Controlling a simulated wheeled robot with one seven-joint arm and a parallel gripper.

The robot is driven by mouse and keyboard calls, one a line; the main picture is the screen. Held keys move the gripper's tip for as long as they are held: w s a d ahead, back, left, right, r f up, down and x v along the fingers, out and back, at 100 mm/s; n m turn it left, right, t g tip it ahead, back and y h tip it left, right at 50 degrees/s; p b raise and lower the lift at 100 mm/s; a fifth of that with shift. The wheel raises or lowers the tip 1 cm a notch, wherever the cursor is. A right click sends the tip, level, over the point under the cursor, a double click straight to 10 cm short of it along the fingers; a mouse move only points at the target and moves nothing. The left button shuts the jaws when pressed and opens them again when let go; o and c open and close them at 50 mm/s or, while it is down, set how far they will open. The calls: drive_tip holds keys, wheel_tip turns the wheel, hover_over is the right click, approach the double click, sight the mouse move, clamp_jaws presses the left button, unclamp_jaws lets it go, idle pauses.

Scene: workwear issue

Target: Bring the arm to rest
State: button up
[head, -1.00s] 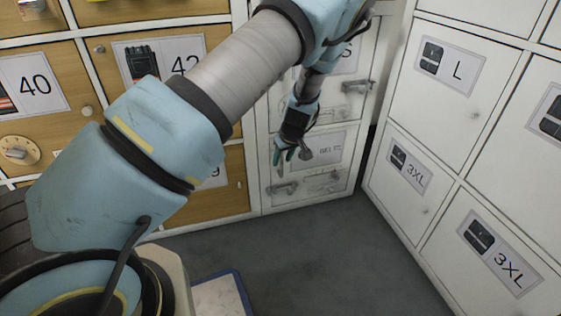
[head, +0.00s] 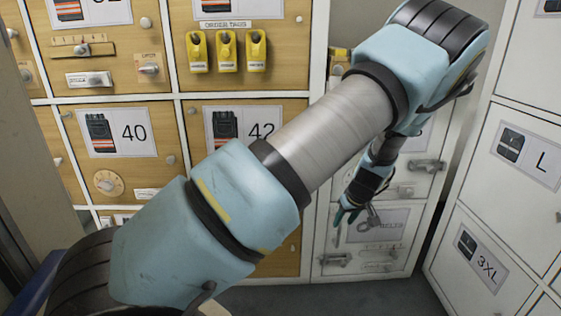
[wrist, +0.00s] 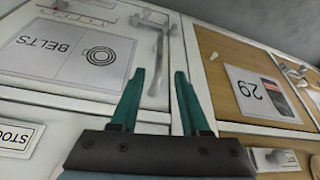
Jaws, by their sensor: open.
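My gripper (head: 346,214) hangs at the end of my bent arm in the head view, in front of the white door labelled BELTS (head: 348,262). In the wrist view its two green fingers (wrist: 160,78) are apart, with nothing between them. The BELTS label (wrist: 72,50) lies left of the fingers there, and a grey metal lever (wrist: 158,62) on the door shows just beyond the fingertips. I cannot tell whether the fingers touch the lever.
Wooden lockers, including door 40 (head: 126,133), stand behind my arm at the left. Yellow order tags (head: 228,51) hang above.

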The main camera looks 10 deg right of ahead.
drive_tip(key=a+r+g, duration=0.1)
drive_tip(key=a+r, duration=0.5)
drive_tip(key=a, duration=0.5)
drive_tip(key=a+r+g, duration=0.2)
drive_tip(key=a+r, duration=0.3)
drive_tip(key=a, duration=0.5)
drive_tip(key=s+a+r+m, duration=0.1)
drive_tip(key=s+a+r, duration=0.3)
drive_tip(key=s+a, duration=0.3)
drive_tip(key=s+a+r+m, duration=0.1)
drive_tip(key=s+a+r, duration=0.4)
drive_tip(key=a, duration=0.4)
wheel_tip(320, 180, up, 37)
drive_tip(key=p, duration=3.7)
drive_tip(key=shift+f+h+p, duration=0.15)
drive_tip(key=shift+h+p, duration=0.15)
drive_tip(key=shift+w+d, duration=0.1)
drive_tip(key=shift+c, duration=0.2)
